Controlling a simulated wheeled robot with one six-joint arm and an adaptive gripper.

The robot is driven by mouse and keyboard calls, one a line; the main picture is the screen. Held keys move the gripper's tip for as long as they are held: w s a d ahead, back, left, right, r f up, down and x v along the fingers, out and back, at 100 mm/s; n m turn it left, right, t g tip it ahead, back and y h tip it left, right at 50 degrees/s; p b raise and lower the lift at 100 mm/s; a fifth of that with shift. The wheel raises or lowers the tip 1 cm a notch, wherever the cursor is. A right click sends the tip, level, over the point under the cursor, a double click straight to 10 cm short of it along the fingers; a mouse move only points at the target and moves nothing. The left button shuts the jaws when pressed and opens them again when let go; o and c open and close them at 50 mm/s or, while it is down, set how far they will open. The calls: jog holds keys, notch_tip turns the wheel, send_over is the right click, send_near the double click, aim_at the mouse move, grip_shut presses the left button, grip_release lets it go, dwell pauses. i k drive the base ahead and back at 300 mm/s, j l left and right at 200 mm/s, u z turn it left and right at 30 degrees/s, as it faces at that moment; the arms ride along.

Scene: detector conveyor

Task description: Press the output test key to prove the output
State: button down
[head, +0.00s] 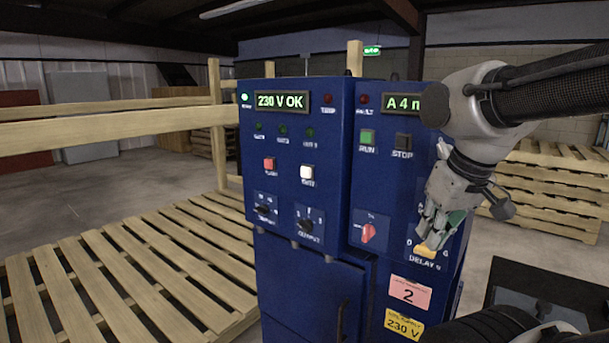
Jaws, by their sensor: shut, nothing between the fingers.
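A blue control cabinet (367,262) stands in front of me, its left panel showing a green display (281,101) that reads "230 V OK". Below it are a red key (269,164) and a white key (307,173); their labels are too small to read surely, so I cannot tell which is the output test key. My gripper (431,241) is shut and empty, pointing down at the right panel, well right of both keys. It is at the "DELAY s" marking, where a yellow part shows by the fingertips; contact is unclear.
Two dark knobs, one a selector marked OUTPUT (304,224), sit below the left keys. A wooden rail (110,115) and pallet (130,270) lie left.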

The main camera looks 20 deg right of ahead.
aim_at(306, 173)
jog(key=k+l+u, duration=0.1)
jog(key=l+u, duration=0.3)
jog(key=k+l+u, duration=0.15)
jog(key=l+u, duration=0.15)
jog(key=u, duration=0.15)
